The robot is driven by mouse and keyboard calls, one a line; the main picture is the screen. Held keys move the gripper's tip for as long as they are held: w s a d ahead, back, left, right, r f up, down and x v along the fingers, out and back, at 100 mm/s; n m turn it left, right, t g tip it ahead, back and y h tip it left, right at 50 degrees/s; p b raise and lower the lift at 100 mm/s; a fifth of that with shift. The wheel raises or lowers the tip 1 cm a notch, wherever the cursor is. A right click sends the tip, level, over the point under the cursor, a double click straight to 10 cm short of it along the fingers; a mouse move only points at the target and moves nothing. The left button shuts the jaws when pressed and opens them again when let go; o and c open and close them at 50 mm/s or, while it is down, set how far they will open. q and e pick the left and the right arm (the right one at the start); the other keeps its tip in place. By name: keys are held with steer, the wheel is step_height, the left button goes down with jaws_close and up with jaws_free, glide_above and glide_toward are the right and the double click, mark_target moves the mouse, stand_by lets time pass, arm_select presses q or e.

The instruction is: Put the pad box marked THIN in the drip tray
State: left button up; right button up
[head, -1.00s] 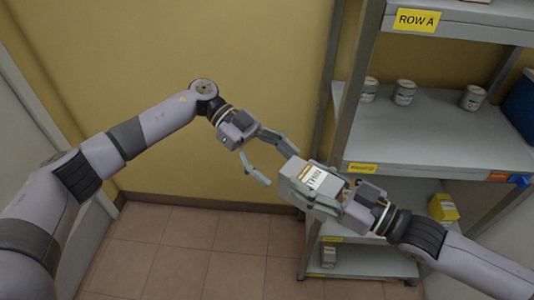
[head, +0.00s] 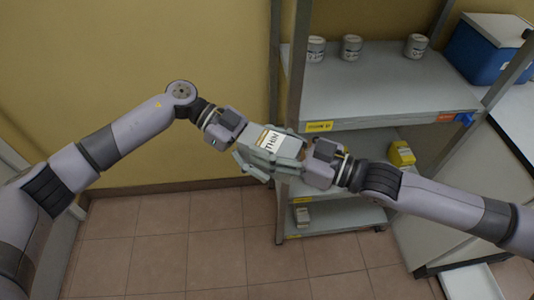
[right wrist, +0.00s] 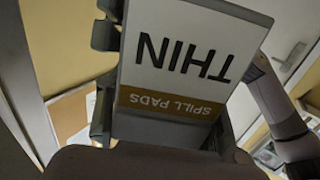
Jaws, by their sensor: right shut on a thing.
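The pad box marked THIN (head: 271,141) is a small white box with a brown SPILL PADS band. Its label fills much of the right wrist view (right wrist: 195,50). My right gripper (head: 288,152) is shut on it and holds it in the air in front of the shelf. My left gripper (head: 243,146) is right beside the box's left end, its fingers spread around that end. I cannot tell whether they grip it. A white, shallow tray-like thing (head: 475,283) shows at the bottom right edge; I cannot tell whether it is the drip tray.
The grey shelf rack (head: 400,85) holds several small cans on its upper board. A blue cooler box (head: 482,52) stands to the right. A pale counter (head: 445,190) is at right.

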arm_select(q)
steer(key=c, duration=1.1)
arm_select(e)
steer(key=o, duration=1.3)
